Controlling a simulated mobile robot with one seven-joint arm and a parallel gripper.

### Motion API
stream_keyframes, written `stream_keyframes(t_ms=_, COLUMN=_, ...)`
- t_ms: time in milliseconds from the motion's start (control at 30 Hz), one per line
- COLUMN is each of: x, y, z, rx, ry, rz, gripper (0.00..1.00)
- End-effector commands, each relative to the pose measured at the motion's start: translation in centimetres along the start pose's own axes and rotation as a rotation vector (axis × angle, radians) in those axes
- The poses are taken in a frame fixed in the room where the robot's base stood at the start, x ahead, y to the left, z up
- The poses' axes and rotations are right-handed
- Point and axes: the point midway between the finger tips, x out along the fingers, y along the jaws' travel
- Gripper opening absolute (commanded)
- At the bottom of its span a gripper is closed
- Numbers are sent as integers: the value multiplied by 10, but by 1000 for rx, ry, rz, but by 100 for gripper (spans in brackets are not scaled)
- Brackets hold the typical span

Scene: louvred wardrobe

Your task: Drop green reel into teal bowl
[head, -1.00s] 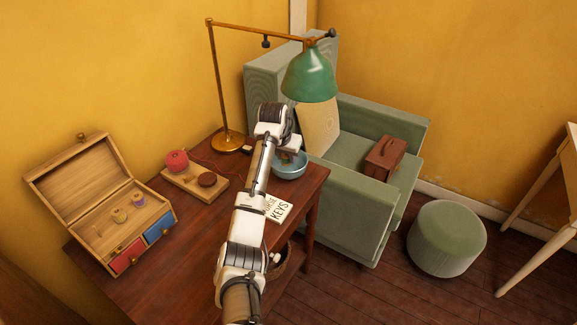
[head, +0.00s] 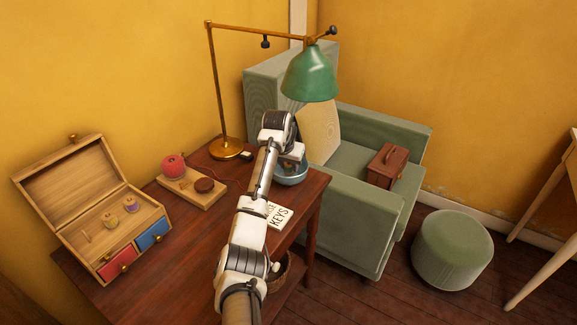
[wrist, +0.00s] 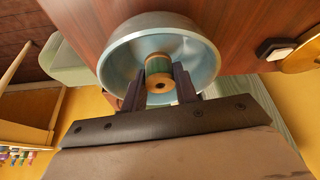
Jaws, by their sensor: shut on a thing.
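The green reel (wrist: 158,65) has wooden ends and a green band of thread. In the wrist view my gripper (wrist: 160,82) is shut on it, one finger on each side. The teal bowl (wrist: 202,48) lies behind the reel in that view, and the reel is framed within its rim. I cannot tell how far the reel is above the bowl's floor. In the head view the bowl (head: 293,180) sits at the table's far right corner, with my gripper (head: 290,165) over it. My arm hides part of the bowl, and the reel is not clear there.
A green lamp (head: 309,75) hangs close above my wrist. An open sewing box (head: 95,205) with two reels stands at the left. A pincushion board (head: 195,192) and a KEYS card (head: 279,214) lie on the table (head: 185,245). An armchair (head: 345,215) stands beyond its right edge.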

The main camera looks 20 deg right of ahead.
Motion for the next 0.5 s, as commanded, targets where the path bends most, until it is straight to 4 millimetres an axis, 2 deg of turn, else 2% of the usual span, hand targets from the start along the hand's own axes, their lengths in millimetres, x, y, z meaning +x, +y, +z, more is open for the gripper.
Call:
stream_keyframes(t_ms=467, x=11, y=0, z=5, rx=1, ry=-1, rz=1, gripper=8)
stream_keyframes(t_ms=500, x=11, y=0, z=5, rx=1, ry=-1, rz=1, gripper=30)
